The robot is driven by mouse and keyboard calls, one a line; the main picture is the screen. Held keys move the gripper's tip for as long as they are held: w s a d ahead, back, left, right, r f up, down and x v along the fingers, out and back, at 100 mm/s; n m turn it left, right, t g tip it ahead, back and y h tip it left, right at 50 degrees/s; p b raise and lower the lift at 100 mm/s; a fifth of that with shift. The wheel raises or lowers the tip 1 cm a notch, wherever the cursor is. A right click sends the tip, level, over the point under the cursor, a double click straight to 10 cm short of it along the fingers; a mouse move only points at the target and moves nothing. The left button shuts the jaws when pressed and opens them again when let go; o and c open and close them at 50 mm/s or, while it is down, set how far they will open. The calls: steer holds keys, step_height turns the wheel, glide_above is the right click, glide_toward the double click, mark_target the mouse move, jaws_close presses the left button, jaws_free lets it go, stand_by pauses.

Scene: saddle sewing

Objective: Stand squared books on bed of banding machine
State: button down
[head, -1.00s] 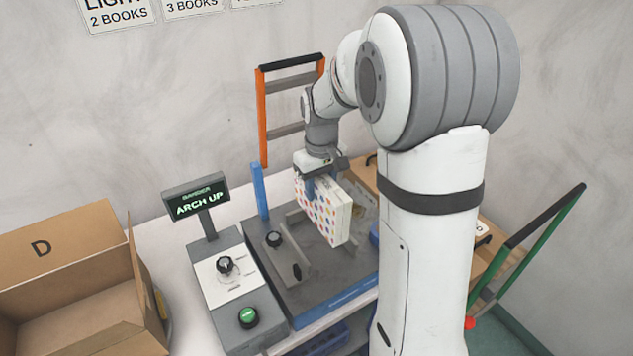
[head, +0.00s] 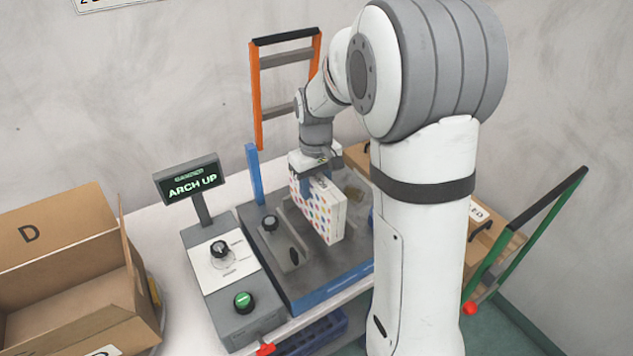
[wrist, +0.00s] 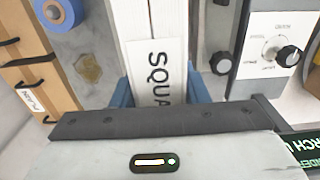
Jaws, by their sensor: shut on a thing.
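My gripper (head: 317,180) is shut on the squared books (head: 318,212), a white block with coloured dots on its side. In the wrist view the blue fingers of my gripper (wrist: 158,92) clasp both sides of the books (wrist: 168,45), whose white top bears lettering starting "SQUA". The books are upright over the grey bed of the banding machine (head: 325,277), between low guides. I cannot tell whether their bottom edge touches the bed. The machine's display (head: 188,180) reads "ARCH UP".
A control box with a black knob (head: 220,248) and a green button (head: 243,301) stands left of the bed. An open cardboard box (head: 75,265) marked D is at far left. An orange-framed rack (head: 256,95) stands behind. A green-handled trolley (head: 530,235) is at right.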

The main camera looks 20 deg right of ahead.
steer(key=shift+f+b, duration=1.75)
steer(key=shift+f, duration=0.95)
steer(key=c, duration=0.7)
jaws_free()
steer(key=shift+c, duration=0.2)
step_height(320, 180, up, 7)
steer(key=shift+f+b, duration=0.1)
steer(key=shift+b, duration=0.2)
steer(key=shift+s+r, duration=0.15)
steer(key=shift+r, duration=0.45)
steer(key=s+r+m+t, duration=0.1)
steer(key=s+m+t, duration=0.2)
steer(key=s, duration=1.8)
